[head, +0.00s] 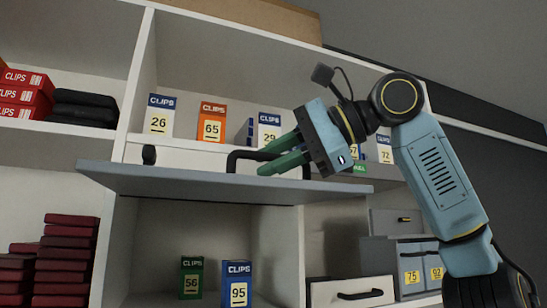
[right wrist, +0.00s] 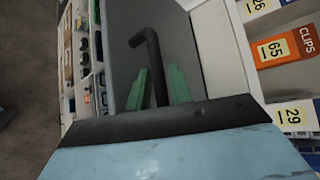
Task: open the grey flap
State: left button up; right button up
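The grey flap (head: 150,180) sticks out from the shelf front, nearly level, above a lower compartment. The compartment's inside shows beneath it. The flap also shows in the right wrist view (right wrist: 185,45). A black bar handle (head: 239,154) is fixed to the flap's upper face; it also shows in the right wrist view (right wrist: 150,58). My right gripper (head: 262,161) has its green fingers on either side of the handle bar, with the bar filling the gap between them. In the right wrist view the fingers (right wrist: 158,90) sit close against the bar. My left gripper is not in view.
A green box 56 (head: 191,278) and a blue box 95 (head: 236,284) stand in the compartment below the flap. Several clip boxes, such as orange 65 (head: 212,122), stand on the shelf above. A white drawer (head: 330,293) is at lower right.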

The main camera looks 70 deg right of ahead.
jog(key=v, duration=1.3)
jog(key=shift+b, duration=0.3)
jog(key=shift+s+r, duration=0.1)
jog(key=shift+s, duration=0.05)
